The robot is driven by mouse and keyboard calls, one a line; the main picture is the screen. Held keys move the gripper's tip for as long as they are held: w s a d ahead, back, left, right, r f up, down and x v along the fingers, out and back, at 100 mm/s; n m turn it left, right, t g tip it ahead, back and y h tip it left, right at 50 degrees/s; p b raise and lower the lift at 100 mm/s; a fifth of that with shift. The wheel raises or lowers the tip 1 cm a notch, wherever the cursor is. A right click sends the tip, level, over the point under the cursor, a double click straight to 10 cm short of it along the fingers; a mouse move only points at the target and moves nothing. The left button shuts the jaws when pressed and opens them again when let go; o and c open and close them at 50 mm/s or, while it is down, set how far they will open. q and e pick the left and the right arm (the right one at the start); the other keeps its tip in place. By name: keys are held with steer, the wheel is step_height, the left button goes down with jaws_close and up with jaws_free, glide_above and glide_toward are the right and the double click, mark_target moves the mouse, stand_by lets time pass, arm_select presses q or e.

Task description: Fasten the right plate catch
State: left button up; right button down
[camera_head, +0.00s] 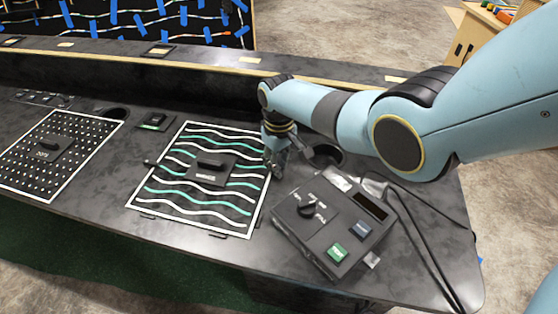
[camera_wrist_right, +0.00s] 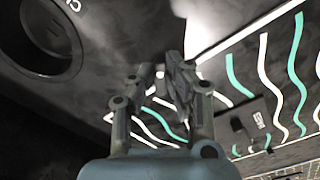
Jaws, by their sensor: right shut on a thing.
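The plate (camera_head: 185,150) with white and teal wavy lines lies on the dark console, with a black handle (camera_head: 212,160) in its middle. It also shows in the wrist view (camera_wrist_right: 250,75). A small dark catch (camera_head: 149,162) sits at its left edge. My right gripper (camera_head: 275,165) points down at the plate's right edge and covers the right catch in the head view. In the wrist view the right gripper (camera_wrist_right: 165,75) is shut on a small dark piece, seemingly the right plate catch (camera_wrist_right: 180,75); its exact turn is unclear. My left gripper is out of view.
A control box (camera_head: 285,222) with a knob and green and blue buttons stands just right of the plate, with black cables (camera_head: 425,235). A round recess (camera_head: 328,156) lies behind it. A dotted panel (camera_head: 40,170) lies left. A raised ledge (camera_head: 130,70) runs behind.

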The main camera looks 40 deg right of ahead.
steer(key=n, duration=0.3)
steer(key=shift+r+n+p, duration=0.1)
steer(key=shift+n+p, duration=0.2)
steer(key=shift+n, duration=1.8)
steer(key=c, duration=1.3)
jaws_free()
steer(key=shift+c, duration=0.2)
step_height(320, 180, up, 12)
